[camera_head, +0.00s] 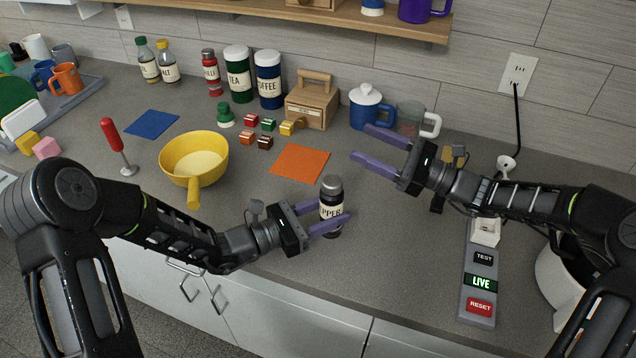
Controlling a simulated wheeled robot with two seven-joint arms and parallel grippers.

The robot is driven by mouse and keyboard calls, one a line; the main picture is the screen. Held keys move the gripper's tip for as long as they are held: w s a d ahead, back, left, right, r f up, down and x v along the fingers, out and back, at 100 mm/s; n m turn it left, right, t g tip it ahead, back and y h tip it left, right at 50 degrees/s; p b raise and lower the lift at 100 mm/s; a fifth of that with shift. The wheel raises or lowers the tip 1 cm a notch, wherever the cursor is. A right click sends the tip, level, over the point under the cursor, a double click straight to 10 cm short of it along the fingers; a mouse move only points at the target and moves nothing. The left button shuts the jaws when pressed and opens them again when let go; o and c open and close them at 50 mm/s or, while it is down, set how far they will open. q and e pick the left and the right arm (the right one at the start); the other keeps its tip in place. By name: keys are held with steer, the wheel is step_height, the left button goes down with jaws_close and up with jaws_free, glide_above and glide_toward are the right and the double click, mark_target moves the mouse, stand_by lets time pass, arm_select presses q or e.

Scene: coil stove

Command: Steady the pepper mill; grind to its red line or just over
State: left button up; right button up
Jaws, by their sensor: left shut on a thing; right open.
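No red line shows on the mill from here. My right gripper (362,144) is open and empty, up and to the right of the mill, with its fingers pointing left.
An orange mat (300,163) lies behind the mill, and a yellow pan (194,160) is to the left. A grey panel (479,270) with TEST, LIVE and RESET labels lies right. Canisters, a wooden box (312,103) and a blue jug (370,110) stand behind.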

mark_target(332, 185)
steer(key=s+d+f+n+g, duration=0.1)
steer(key=s+f+n+g, duration=0.1)
steer(key=s+f+g, duration=0.2)
steer(key=s+g, duration=0.3)
steer(key=shift+d+g+h, duration=0.35)
steer(key=shift+g+h, duration=0.05)
steer(key=shift+a, duration=0.1)
steer(key=a, duration=1.2)
steer(key=shift+s, duration=0.2)
jaws_close()
